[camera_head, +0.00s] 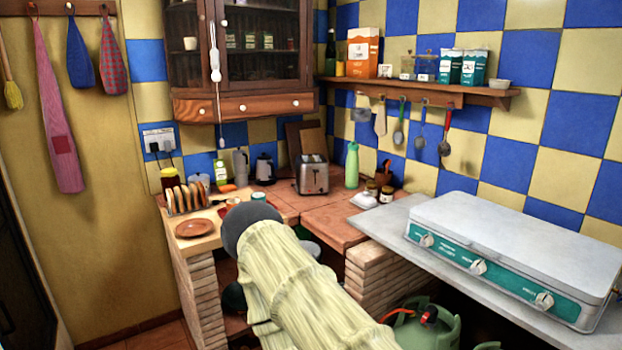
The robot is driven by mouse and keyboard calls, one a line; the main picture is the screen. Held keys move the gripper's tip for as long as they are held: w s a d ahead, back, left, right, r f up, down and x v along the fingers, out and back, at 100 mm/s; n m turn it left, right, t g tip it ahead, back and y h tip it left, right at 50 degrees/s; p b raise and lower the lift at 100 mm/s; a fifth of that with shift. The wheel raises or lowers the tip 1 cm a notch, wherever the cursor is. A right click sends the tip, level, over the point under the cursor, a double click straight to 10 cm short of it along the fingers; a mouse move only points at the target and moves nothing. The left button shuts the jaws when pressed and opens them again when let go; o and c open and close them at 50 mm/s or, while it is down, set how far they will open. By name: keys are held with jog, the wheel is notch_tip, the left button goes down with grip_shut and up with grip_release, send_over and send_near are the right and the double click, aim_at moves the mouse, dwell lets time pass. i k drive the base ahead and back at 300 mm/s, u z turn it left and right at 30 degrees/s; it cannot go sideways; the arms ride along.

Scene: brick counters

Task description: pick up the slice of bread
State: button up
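Several slices of bread (183,198) stand upright in a row in a rack on the wooden board at the left end of the counter. They stand close together, and I cannot tell which single slice is meant. My arm, in a cream sleeve with a dark grey rounded end, rises from the bottom middle and reaches toward the counter, to the right of the bread. My gripper cannot be made out; the arm may be hiding it. No contact with the bread shows.
A brown plate (194,228) lies in front of the bread. A white and teal stove (510,255) fills the right counter. A gas bottle (435,328) stands below.

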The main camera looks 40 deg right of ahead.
aim_at(201, 189)
jog(key=z, duration=0.35)
jog(key=i, duration=1.8)
jog(key=u, duration=0.3)
